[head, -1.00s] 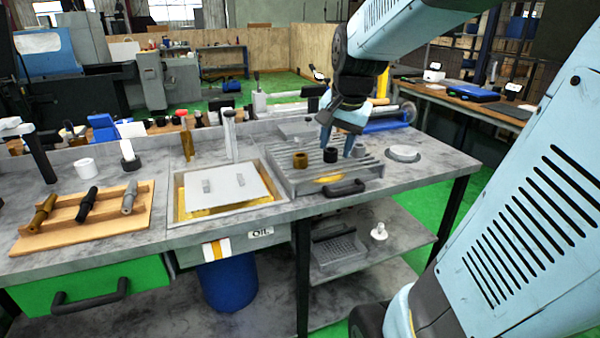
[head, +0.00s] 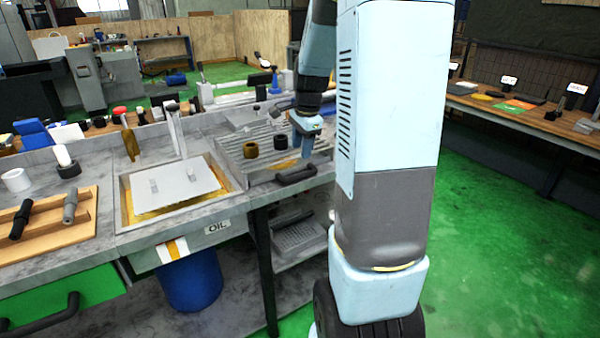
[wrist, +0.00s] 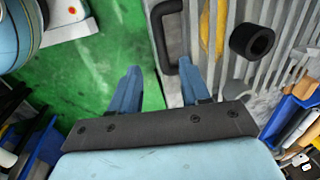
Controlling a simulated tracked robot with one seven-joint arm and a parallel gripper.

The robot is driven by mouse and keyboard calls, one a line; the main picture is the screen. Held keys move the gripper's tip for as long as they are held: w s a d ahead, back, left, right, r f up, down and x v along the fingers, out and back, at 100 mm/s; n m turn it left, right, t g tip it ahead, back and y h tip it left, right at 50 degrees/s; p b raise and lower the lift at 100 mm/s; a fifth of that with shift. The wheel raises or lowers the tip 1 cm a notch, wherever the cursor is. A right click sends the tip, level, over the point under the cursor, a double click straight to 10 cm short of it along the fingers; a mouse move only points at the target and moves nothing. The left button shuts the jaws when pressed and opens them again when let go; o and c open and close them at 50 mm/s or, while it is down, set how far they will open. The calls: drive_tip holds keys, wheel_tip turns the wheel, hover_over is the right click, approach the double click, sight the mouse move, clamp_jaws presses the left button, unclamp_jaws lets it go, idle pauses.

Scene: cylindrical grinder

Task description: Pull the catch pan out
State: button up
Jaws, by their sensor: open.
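The catch pan (head: 240,163) looks to be the grey slatted tray on the bench, with a yellow patch inside and a black bar handle (head: 297,175) on its front. In the wrist view the black handle (wrist: 161,40) lies just beyond my fingertips, nearer the right finger. My gripper (wrist: 159,68) is open and empty, its fingers on blue pads pointing toward the handle. In the head view my gripper (head: 304,143) is above and behind the handle as pictured. Whether a finger touches the handle cannot be told. My arm hides the tray's right side.
An oil basin (head: 125,205) with a grey lid is to the left. Green floor (head: 500,240) is open at the right.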

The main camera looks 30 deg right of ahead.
sight(298, 175)
drive_tip(key=f, duration=0.3)
drive_tip(key=w+f, duration=0.1)
drive_tip(key=f, duration=0.3)
drive_tip(key=w+f, duration=0.1)
drive_tip(key=f, duration=0.2)
drive_tip(key=shift+f, duration=0.35)
drive_tip(key=shift+w, duration=0.1)
clamp_jaws()
